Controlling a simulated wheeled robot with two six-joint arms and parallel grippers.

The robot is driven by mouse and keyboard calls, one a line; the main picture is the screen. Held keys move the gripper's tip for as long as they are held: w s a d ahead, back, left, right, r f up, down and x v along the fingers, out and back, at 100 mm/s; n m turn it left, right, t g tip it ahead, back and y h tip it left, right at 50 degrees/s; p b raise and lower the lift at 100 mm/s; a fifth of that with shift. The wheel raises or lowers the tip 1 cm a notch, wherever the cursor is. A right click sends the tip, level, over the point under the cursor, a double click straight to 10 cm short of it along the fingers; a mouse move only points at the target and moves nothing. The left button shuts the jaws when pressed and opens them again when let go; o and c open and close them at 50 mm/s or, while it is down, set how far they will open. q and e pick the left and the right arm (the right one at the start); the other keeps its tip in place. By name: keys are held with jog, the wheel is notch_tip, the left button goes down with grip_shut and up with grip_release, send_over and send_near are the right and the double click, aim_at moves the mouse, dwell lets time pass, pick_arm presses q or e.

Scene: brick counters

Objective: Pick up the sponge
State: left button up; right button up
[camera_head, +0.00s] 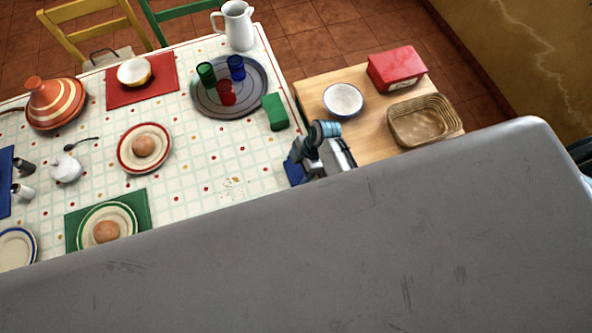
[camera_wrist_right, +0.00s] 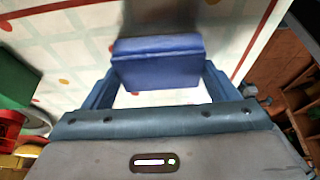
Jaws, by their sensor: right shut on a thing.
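A blue block, which looks like the sponge (camera_head: 294,172), is at the right edge of the checked tablecloth, partly hidden by my right gripper (camera_head: 303,160). In the right wrist view the blue sponge (camera_wrist_right: 157,62) sits between the two fingers of my right gripper (camera_wrist_right: 158,78), which is shut on it. The tablecloth shows just beyond it; I cannot tell whether it touches the cloth. A similar green block (camera_head: 275,112) stands on the cloth farther back. My left gripper is not in view.
A round grey tray (camera_head: 252,103) holds green, red and blue cups. Beside the table, a wooden surface (camera_head: 318,88) carries a white bowl (camera_head: 343,100), a red box (camera_head: 396,69) and a basket (camera_head: 424,120). Crumbs (camera_head: 233,187) lie on clear cloth. A grey surface hides the foreground.

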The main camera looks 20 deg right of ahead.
aim_at(298, 169)
jog(key=shift+r, duration=0.1)
notch_tip(298, 169, up, 8)
jog(key=b, duration=0.2)
jog(key=shift+r+b, duration=0.25)
jog(key=shift+b, duration=0.15)
jog(key=shift+r, duration=0.65)
